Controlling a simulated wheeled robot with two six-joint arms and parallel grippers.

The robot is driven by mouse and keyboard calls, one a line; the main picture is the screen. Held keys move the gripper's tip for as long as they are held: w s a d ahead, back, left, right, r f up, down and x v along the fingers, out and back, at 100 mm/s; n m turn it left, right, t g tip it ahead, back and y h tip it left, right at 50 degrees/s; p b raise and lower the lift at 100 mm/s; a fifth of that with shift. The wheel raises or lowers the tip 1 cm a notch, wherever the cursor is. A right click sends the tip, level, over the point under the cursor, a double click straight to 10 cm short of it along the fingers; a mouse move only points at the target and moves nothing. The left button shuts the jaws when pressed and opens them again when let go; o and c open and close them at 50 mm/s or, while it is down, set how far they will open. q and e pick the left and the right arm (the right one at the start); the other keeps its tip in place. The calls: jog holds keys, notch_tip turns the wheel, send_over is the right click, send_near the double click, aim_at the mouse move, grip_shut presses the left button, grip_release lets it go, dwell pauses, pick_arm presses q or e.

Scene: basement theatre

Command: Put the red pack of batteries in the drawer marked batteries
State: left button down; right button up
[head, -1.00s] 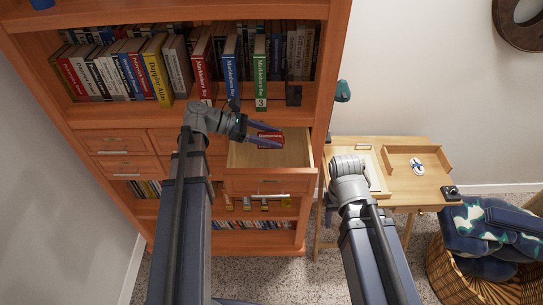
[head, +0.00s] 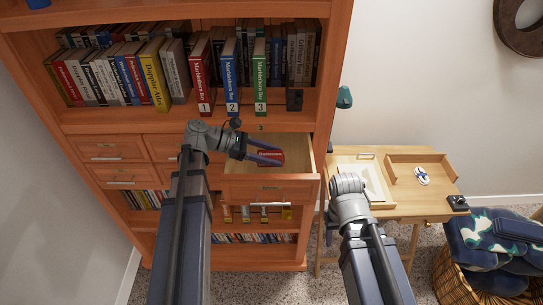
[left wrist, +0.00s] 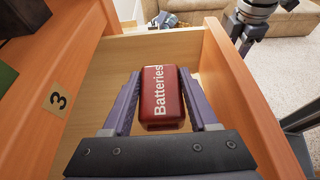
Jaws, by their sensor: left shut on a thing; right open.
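The red pack of batteries (head: 270,158), lettered "Batteries" in the left wrist view (left wrist: 161,98), is between the fingers of my left gripper (head: 266,154). That gripper is shut on it. The pack is over the floor of an open drawer (head: 298,149), within its walls; I cannot tell whether it touches the floor. The small label on the drawer's front (head: 270,188) is too small to read. In the left wrist view the drawer's wall (left wrist: 245,85) is right of the pack. My right gripper (head: 347,192) is over the desk's left side, empty, its fingers mostly hidden.
Closed drawers (head: 110,149) lie left of the open one. Books stand on the shelf above, including a green book (head: 260,78). A desk (head: 405,198) with a wooden tray (head: 420,157) stands right. A basket (head: 455,280) holding dark blue cloth is on the floor.

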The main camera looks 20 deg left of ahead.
pick_arm(q)
jog(key=shift+f+b, duration=0.55)
jog(key=shift+f, duration=0.1)
jog(key=shift+c, duration=0.8)
grip_release()
jog(key=shift+r, duration=0.1)
jog(key=shift+r+p, duration=0.2)
jog(key=shift+p, duration=0.15)
jog(key=shift+s+a+r+p, duration=0.1)
jog(key=shift+a+r+p, duration=0.55)
jog(key=shift+r+p, duration=0.15)
jog(key=p+v, duration=0.3)
jog(key=v, duration=0.7)
jog(key=shift+s+a+p, duration=0.15)
jog(key=shift+a+p, duration=0.1)
jog(key=shift+p, duration=0.05)
